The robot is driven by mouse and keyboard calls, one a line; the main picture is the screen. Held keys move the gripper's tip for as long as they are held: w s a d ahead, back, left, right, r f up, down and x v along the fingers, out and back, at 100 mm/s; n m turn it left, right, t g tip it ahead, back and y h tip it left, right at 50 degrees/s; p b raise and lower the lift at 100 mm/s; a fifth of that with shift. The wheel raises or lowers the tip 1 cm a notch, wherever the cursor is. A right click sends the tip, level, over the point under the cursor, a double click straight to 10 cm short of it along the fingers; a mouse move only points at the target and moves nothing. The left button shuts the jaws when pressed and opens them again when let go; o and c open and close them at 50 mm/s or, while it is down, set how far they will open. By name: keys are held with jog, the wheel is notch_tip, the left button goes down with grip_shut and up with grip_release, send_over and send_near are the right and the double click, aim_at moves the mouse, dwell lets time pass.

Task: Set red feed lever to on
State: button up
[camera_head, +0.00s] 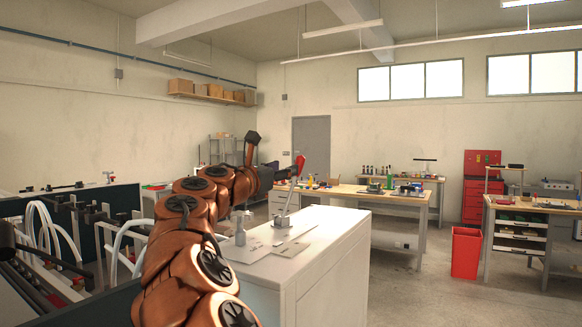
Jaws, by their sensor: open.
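The red feed lever (299,166) stands on top of a white cabinet (318,262). Its red grip is at the upper end of a thin grey shaft that leans slightly right and rises from a plate on the cabinet top. My gripper (291,173) is open at the end of my copper-coloured arm, immediately left of the red grip. The fingers are small and dark here, so I cannot tell whether they touch the grip or surround it. Any on or off marking is too small to read.
A shorter grey fitting (240,228) stands left of the lever on the cabinet top. White hoses and machinery (60,235) lie at the left. Workbenches (395,195) and a red bin (466,252) stand farther back right. Floor right of the cabinet is clear.

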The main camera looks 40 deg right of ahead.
jog(key=shift+v, duration=2.05)
